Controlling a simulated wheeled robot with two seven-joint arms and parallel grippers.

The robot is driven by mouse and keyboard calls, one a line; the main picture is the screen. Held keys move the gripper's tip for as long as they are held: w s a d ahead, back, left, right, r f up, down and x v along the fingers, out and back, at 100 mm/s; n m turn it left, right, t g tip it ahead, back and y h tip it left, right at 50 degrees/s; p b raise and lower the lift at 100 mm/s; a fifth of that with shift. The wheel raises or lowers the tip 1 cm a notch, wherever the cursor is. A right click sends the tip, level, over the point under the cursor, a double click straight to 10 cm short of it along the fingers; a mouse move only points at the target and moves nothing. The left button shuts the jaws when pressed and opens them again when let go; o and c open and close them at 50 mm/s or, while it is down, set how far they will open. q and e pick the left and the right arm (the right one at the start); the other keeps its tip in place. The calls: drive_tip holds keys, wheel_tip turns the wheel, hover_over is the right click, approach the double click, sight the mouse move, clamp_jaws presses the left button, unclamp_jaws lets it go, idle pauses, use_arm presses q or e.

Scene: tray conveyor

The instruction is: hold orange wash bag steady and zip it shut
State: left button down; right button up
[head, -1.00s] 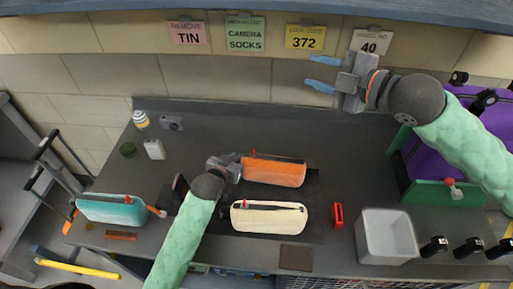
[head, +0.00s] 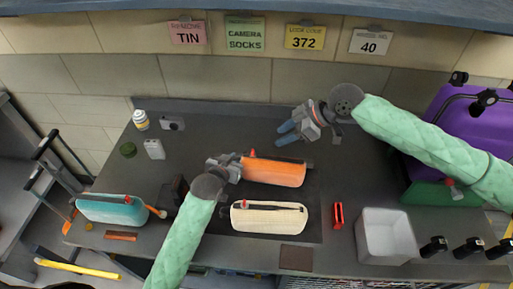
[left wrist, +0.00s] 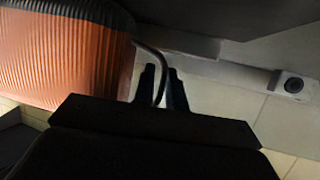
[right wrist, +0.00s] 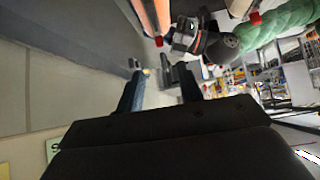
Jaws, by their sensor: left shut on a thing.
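The orange wash bag (head: 275,173) lies on the dark counter, with a red zip pull (head: 253,153) near the left end of its top edge. A dark strip runs along that edge; I cannot tell how far the zip is open. My left gripper (head: 235,168) is at the bag's left end. In the left wrist view its fingers are shut on a thin dark loop (left wrist: 160,72) beside the ribbed orange side (left wrist: 60,55). My right gripper (head: 287,133) is open and empty, above and behind the bag. The right wrist view shows its fingers apart (right wrist: 160,92).
A cream bag (head: 268,221) lies in front, a teal bag (head: 110,212) at left. A red item (head: 339,215) and grey bin (head: 387,240) stand right. A can (head: 140,120), camera (head: 172,123) and white device (head: 154,149) are back left. A purple case (head: 440,125) is far right.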

sight(257, 157)
drive_tip(key=x, duration=1.1)
drive_tip(key=shift+a+f, duration=0.15)
drive_tip(key=shift+a, duration=0.1)
clamp_jaws()
